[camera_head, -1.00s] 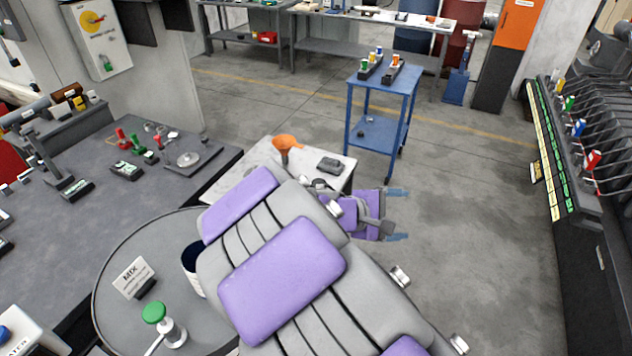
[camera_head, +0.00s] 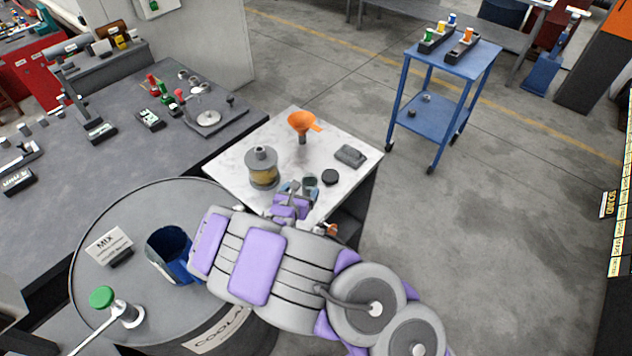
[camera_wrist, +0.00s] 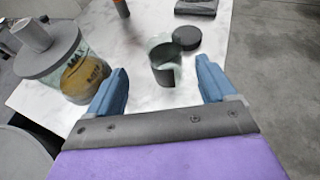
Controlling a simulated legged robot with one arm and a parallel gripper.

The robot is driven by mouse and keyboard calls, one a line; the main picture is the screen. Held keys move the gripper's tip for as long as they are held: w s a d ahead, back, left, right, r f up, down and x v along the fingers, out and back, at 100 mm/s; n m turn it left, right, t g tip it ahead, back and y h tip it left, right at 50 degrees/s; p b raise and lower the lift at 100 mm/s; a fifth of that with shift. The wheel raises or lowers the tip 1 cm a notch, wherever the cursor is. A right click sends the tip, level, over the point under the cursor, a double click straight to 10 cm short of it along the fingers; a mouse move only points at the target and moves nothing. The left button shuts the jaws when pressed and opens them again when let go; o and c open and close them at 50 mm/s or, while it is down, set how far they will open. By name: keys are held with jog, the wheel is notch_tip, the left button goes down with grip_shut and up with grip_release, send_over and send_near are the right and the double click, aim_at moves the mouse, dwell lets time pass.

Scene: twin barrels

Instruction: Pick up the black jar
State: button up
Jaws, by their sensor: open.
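A small open-topped glass jar with a black band (camera_head: 310,182) stands upright on the white marble-look table. It is taken here as the black jar, and it also shows in the wrist view (camera_wrist: 162,76). A black round disc, like a lid, (camera_wrist: 187,38) lies just beyond it, and shows in the head view (camera_head: 330,177). My gripper (camera_wrist: 161,84) is open and empty, with its blue fingers pointing towards the jar. In the wrist view the jar appears between the fingertips, slightly ahead. I cannot tell whether they touch it.
A larger jar with a grey lid (camera_head: 262,168) stands close left of my gripper. A barrel with a blue-lined opening (camera_head: 95,225) is at lower left. Open floor lies right of the table (camera_head: 365,160).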

aim_at(312, 176)
jog(key=w, duration=0.1)
jog(key=w+d+f, duration=0.1)
jog(key=w, duration=0.1)
jog(key=shift+d+b, duration=0.3)
jog(key=x, duration=0.3)
jog(key=shift+b, duration=0.3)
jog(key=shift+w, duration=0.5)
jog(key=shift+c, duration=0.2)
jog(key=c, duration=1.1)
